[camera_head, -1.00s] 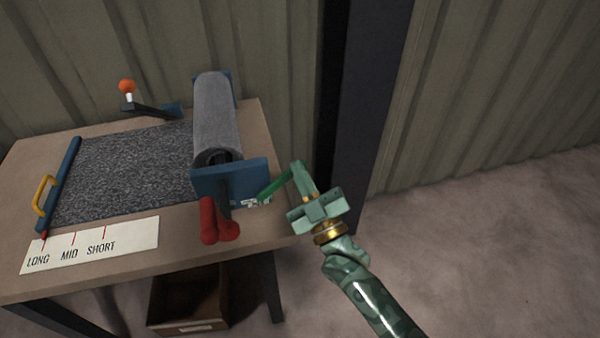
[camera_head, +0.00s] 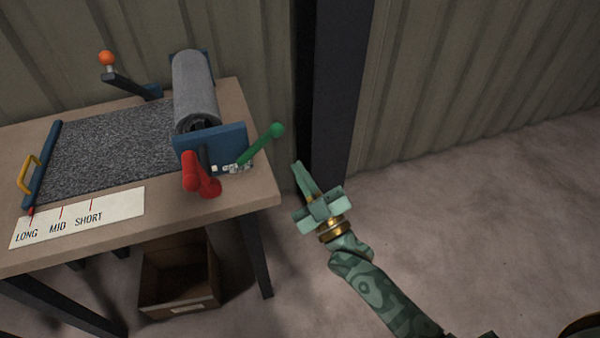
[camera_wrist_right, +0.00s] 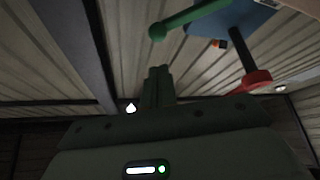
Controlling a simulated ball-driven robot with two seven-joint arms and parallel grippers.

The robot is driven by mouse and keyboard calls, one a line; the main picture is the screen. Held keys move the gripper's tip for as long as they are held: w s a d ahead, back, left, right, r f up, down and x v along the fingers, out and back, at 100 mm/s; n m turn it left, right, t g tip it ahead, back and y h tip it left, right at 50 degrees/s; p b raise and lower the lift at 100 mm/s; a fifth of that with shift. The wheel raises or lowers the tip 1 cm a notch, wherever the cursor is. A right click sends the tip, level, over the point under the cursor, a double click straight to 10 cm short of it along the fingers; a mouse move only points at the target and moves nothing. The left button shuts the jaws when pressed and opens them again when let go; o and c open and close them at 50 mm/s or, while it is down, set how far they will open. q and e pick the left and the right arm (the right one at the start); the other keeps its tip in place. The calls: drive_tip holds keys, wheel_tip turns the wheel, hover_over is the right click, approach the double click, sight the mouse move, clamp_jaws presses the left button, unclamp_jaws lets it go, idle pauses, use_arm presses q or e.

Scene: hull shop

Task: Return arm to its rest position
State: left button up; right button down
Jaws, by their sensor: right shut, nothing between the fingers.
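My right gripper (camera_head: 303,180) is shut and empty. It is in the air to the right of the bench's right edge, apart from the bench and everything on it. It also shows in the right wrist view (camera_wrist_right: 158,75), with its fingers together. The green lever (camera_head: 262,144) with a round knob stands on the bench, tilted up to the right, a short way left of the gripper. It also shows in the right wrist view (camera_wrist_right: 190,18). My left gripper is not in view.
The bench (camera_head: 240,195) carries a grey fabric roll (camera_head: 194,90), a red handle (camera_head: 200,178), an orange-knobbed crank (camera_head: 107,60) and a length label (camera_head: 78,217). A cardboard box (camera_head: 180,275) is below. A dark post (camera_head: 335,90) rises behind the gripper. The floor on the right is clear.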

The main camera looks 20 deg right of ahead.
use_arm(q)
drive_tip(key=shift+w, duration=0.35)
